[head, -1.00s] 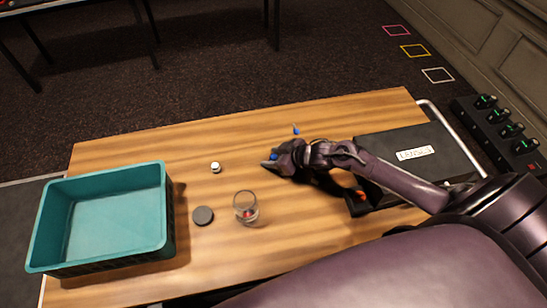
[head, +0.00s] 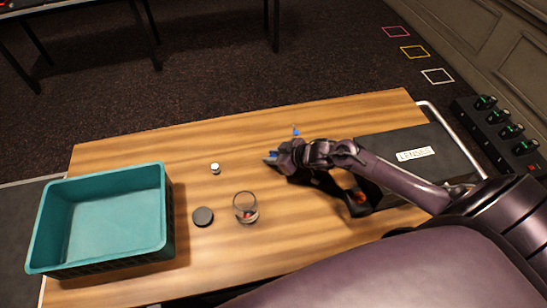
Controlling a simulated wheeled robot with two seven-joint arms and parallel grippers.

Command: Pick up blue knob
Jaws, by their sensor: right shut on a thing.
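A small blue knob (head: 273,154) shows at the tips of my right gripper (head: 272,159), near the middle of the table. My right gripper is shut on it and hides much of it. I cannot tell whether the knob is clear of the wood. A second small blue object (head: 296,132) with a thin upright part stands just beyond the gripper. My left gripper is out of view.
A teal crate (head: 168,200) stands at the left of the wooden table (head: 120,150). Between it and my gripper are a white-topped piece (head: 215,168), a dark disc (head: 203,216) and a glass (head: 245,206). A black case labelled LENSES (head: 390,145) lies at the right.

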